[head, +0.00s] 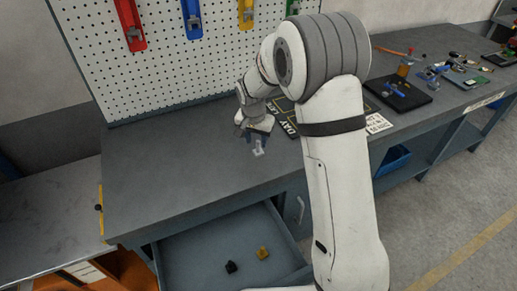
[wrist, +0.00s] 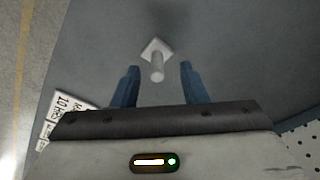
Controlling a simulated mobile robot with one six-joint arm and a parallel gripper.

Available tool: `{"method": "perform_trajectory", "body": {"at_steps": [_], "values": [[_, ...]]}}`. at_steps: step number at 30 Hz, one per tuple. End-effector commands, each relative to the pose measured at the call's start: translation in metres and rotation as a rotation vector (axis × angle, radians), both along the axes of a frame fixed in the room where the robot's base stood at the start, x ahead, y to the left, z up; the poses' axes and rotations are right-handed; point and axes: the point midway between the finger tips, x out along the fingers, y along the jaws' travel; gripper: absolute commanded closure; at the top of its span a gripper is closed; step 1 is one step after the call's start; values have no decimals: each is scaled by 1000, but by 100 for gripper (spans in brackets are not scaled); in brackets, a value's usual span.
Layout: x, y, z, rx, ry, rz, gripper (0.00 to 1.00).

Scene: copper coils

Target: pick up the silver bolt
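The silver bolt (wrist: 157,65) has a square plate-like head and a round shank, and lies or stands on the grey workbench. In the wrist view it is between and slightly beyond my two blue fingertips, with clear gaps on both sides. In the head view the bolt (head: 258,151) shows as a small pale piece just below my gripper (head: 256,136). My gripper (wrist: 158,72) is open and empty above the bench, pointing down at the bolt. I cannot tell its exact height above the bolt.
The grey workbench (head: 170,180) is clear to the left of the bolt. Printed signs (head: 377,123) lie to its right. A black tray (head: 398,94) is further right. An open drawer (head: 205,262) below holds a black and a yellow piece. A pegboard (head: 180,60) stands behind.

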Motion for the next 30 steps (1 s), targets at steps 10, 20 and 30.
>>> {"method": "perform_trajectory", "body": {"at_steps": [10, 20, 30], "values": [[8, -7, -35, 0, 0, 2, 61], [8, -6, -35, 0, 0, 3, 73], [8, -6, -35, 0, 0, 3, 100]]}}
